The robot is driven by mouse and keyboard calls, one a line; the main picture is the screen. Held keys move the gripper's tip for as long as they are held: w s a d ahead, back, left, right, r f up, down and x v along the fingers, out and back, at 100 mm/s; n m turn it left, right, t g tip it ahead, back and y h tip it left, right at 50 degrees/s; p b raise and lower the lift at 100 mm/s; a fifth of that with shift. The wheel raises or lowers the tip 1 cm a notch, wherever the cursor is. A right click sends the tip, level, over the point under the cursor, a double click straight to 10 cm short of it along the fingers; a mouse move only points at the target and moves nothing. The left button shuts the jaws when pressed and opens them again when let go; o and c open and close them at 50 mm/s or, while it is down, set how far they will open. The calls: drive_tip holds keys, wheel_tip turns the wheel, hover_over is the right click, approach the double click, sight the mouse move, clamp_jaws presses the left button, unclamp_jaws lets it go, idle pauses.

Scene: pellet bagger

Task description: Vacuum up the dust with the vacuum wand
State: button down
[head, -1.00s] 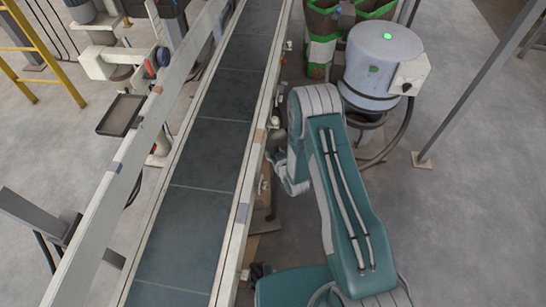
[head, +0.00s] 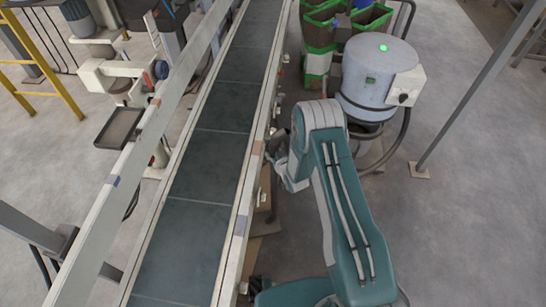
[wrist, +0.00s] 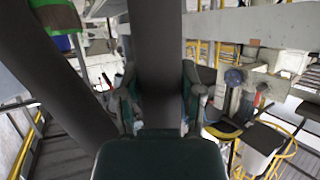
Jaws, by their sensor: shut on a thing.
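In the wrist view my gripper (wrist: 158,100) is shut on a thick dark grey tube, the vacuum wand (wrist: 158,50), which runs up the middle of the picture. A second dark tube, apparently the hose (wrist: 50,65), slants across the left. In the head view a blue-grey vacuum drum (head: 375,90) with a lit green light stands to the right of the conveyor. My arm reaches down beside the conveyor's right side. There my gripper is mostly hidden behind the arm, and the wand's tip does not show. I cannot make out any dust in either view.
The conveyor belt (head: 205,170) with pale side rails runs up the middle. Brown and green open bags (head: 325,30) stand behind the drum. A grey post (head: 470,90) stands at the right. A yellow frame (head: 45,55) is at the far left.

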drive_tip(key=w+d, duration=0.1)
drive_tip(key=w, duration=0.8)
drive_tip(key=shift+d, duration=0.4)
idle(0.4)
drive_tip(key=shift+r, duration=0.1)
drive_tip(key=w+d+r, duration=0.2)
drive_tip(key=w+d, duration=0.1)
drive_tip(key=d, duration=1.5)
idle(0.6)
drive_tip(key=shift+s+a+r, duration=0.1)
